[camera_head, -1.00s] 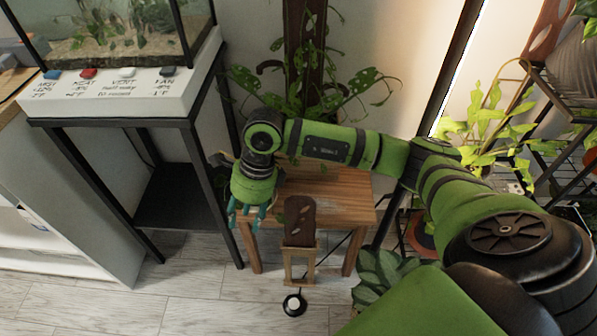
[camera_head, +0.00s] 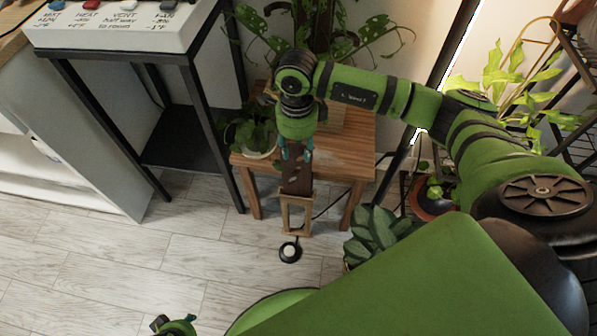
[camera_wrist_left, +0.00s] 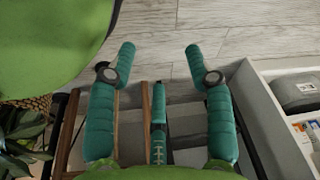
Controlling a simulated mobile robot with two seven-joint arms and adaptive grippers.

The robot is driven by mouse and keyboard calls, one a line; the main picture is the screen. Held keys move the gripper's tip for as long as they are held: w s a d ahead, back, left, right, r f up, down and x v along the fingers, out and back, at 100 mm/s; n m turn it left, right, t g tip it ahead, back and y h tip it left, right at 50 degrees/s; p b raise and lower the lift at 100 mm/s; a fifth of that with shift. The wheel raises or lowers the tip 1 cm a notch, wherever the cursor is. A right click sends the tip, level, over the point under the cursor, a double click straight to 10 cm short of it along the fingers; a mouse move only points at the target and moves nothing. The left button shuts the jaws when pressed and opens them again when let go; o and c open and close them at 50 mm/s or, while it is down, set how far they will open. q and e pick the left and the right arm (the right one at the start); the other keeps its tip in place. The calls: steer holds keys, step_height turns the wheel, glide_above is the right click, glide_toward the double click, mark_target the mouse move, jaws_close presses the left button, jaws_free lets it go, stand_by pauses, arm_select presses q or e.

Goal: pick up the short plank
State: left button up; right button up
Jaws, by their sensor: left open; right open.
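A short dark brown plank (camera_head: 297,183) with small pale marks shows in the head view at the front edge of the small wooden table (camera_head: 341,162), above a light wooden frame (camera_head: 296,214). My right gripper (camera_head: 296,154) is open and points down over the plank's far end, which it partly hides. I cannot tell whether the fingers touch the plank. My left gripper (camera_wrist_left: 160,60) is open and empty over the floor in the left wrist view; only a bit of it shows at the bottom of the head view.
A potted plant (camera_head: 256,138) stands on the table's left side, close to my right gripper. A black metal stand (camera_head: 182,136) is to the left. A round black and white device (camera_head: 290,251) and a leafy plant (camera_head: 377,235) are in front. Pale floor (camera_head: 130,262) is free at lower left.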

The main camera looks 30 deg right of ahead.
mark_target(296, 155)
steer(key=f, duration=0.4)
steer(key=shift+w, duration=0.2)
arm_select(q)
steer(key=shift+w+r, duration=0.3)
steer(key=shift+r, duration=0.55)
arm_select(e)
jaws_close()
steer(key=shift+r, duration=0.2)
